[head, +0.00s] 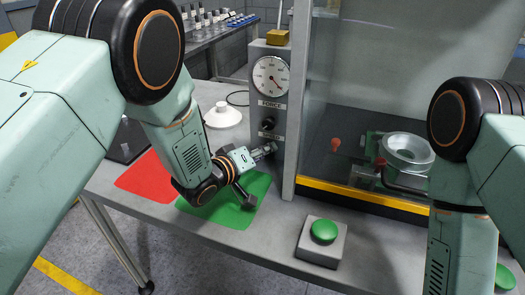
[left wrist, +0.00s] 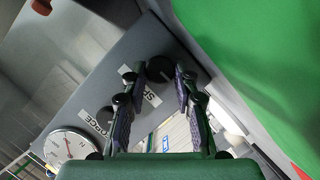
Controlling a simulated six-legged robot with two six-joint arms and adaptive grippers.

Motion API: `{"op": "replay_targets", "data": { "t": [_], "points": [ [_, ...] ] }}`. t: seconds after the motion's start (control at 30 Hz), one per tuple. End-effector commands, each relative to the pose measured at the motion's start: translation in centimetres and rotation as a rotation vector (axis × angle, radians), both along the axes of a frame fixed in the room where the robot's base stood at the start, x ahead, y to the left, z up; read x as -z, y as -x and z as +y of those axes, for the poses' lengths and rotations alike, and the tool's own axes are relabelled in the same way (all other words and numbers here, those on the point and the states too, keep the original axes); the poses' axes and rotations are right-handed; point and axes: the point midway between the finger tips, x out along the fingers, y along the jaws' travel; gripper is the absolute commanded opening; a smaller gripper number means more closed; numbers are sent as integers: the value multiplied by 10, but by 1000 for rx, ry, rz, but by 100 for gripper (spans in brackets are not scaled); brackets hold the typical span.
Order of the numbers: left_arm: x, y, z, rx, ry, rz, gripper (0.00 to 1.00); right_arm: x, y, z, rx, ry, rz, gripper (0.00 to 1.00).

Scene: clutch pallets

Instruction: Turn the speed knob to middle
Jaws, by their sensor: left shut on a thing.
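The grey control post (head: 288,120) carries a round dial, a black force knob (head: 267,124) under the FORCE label, and a lower label mostly reading SPEED (head: 270,137). My left gripper (head: 268,151) is at the post just below that label. In the left wrist view, the black speed knob (left wrist: 160,68) sits between the fingertips of my left gripper (left wrist: 163,80), which is shut on it. A pale pointer mark shows on the knob, partly visible. The force knob (left wrist: 105,115) is beside the left finger there. In the head view the gripper hides the speed knob. My right gripper is out of view.
A glass-fronted machine (head: 375,100) with a yellow-black edge stands right of the post. A green button box (head: 319,255) stands in front. Red (head: 146,178) and green (head: 240,212) mats lie on the bench, and a white round-based object (head: 222,116) stands behind.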

Motion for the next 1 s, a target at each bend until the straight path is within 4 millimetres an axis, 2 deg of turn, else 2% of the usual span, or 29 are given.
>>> {"op": "replay_targets", "data": {
  "t": [0.07, 0.1, 0.33, 0.7, 0.83, 1.0],
  "points": [
    [-1, -1, -1, 1, 1, -4, 0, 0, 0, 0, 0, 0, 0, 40],
    [-1, -1, -1, 1, 1, -4, 32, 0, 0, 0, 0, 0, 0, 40],
    [-1, 0, 0, 1, 1, -2, 51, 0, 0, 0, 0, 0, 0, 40],
    [-1, 3, 3, -1, 1, 0, 51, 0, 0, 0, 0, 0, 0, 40],
    [-5, 15, 11, -2, 0, 0, 51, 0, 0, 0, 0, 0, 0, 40],
    [-14, 39, 28, -3, 2, 1, 51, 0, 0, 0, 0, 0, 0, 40]
  ]
}}
